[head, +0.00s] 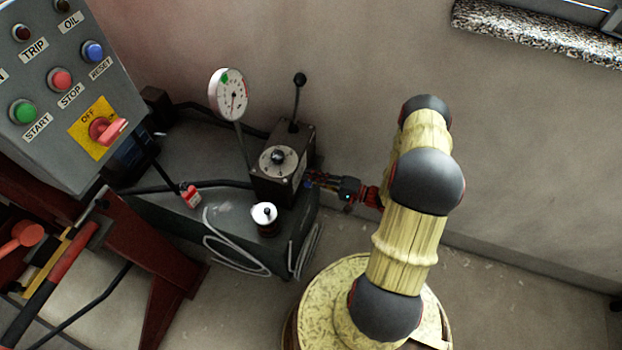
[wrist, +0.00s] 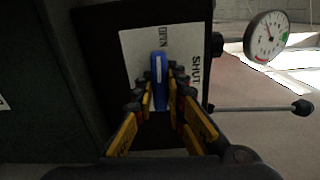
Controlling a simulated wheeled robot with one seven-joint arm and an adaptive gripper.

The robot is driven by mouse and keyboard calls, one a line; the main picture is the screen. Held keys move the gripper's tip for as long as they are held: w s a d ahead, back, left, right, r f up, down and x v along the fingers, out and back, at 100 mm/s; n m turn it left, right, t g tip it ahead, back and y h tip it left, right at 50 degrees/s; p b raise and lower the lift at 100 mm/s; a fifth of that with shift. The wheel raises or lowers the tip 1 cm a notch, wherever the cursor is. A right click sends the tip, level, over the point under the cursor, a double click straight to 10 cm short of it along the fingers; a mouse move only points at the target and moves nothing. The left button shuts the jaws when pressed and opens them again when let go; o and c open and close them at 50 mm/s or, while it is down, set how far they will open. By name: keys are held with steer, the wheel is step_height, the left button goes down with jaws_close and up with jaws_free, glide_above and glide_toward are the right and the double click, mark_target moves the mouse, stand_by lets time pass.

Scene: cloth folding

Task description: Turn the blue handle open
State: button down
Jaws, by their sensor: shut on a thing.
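The blue handle (wrist: 157,66) stands upright in the wrist view, on a white plate (wrist: 134,60) fixed to a dark box. Its upper end is just under the word OPEN; the word SHUT is to its right. My gripper (wrist: 160,82) has a finger on each side of the handle and is shut on it. The fingers hide part of the handle's sides. In the head view my gripper (head: 312,181) reaches from the right to the side of the dark valve box (head: 268,186), and the handle is mostly hidden there.
A dial gauge (head: 229,94) and a black-knobbed lever (head: 297,100) stand up at the box. A white knob (head: 264,214) is in front of it. A grey control panel (head: 50,80) and a red-handled bar (head: 50,285) are at the left.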

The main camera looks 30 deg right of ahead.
steer(key=shift+f+n, duration=0.1)
steer(key=shift+n, duration=0.4)
steer(key=c, duration=1.8)
jaws_free()
steer(key=v, duration=1.2)
